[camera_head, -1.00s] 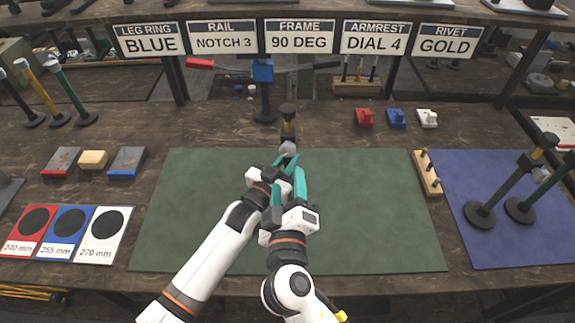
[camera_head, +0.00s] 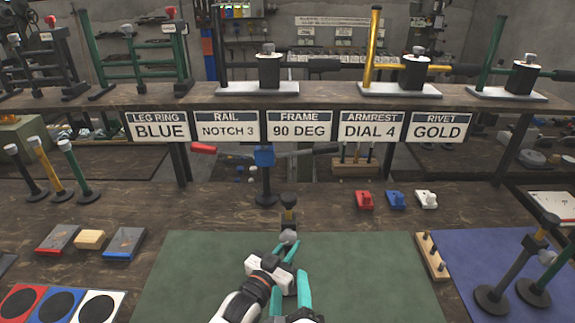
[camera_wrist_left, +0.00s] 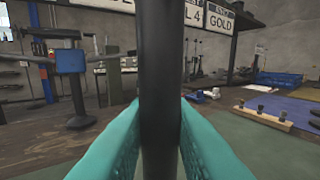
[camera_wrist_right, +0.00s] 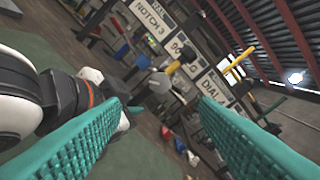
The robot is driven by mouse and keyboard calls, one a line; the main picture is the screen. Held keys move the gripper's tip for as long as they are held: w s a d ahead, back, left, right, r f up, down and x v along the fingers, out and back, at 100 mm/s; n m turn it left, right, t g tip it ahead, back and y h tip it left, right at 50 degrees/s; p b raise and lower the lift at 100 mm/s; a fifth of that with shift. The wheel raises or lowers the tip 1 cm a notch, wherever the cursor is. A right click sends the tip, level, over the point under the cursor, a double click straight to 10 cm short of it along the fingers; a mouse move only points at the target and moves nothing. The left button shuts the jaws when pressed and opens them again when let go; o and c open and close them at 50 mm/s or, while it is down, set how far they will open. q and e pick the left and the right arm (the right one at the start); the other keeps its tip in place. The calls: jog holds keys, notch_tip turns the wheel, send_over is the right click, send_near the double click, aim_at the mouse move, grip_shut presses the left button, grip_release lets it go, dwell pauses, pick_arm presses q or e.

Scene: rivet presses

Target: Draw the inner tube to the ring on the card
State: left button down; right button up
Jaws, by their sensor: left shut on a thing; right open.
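My left gripper (camera_head: 288,256) is shut on an upright dark tube (camera_wrist_left: 160,90), which stands between its teal fingers in the left wrist view. A rounded grey tip (camera_head: 288,237) shows just above these fingers, and also in the right wrist view (camera_wrist_right: 160,86). My right gripper (camera_head: 290,293) is open, just below and beside the left one; its two fingers are wide apart in the right wrist view (camera_wrist_right: 165,140). The leg ring card (camera_head: 158,128) reads BLUE. No ring marks on the tube can be made out; its lower part is hidden by my grippers.
The green mat (camera_head: 200,270) is clear on both sides.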

jog(key=w+d+r+m+y, duration=0.2)
jog(key=w+m, duration=0.1)
jog(key=w, duration=0.1)
jog(key=m+y, duration=0.3)
jog(key=m, duration=0.1)
send_near(287, 193)
jog(key=x, duration=0.7)
jog(key=f+x, duration=0.1)
jog(key=x, duration=0.3)
jog(key=shift+w, duration=0.1)
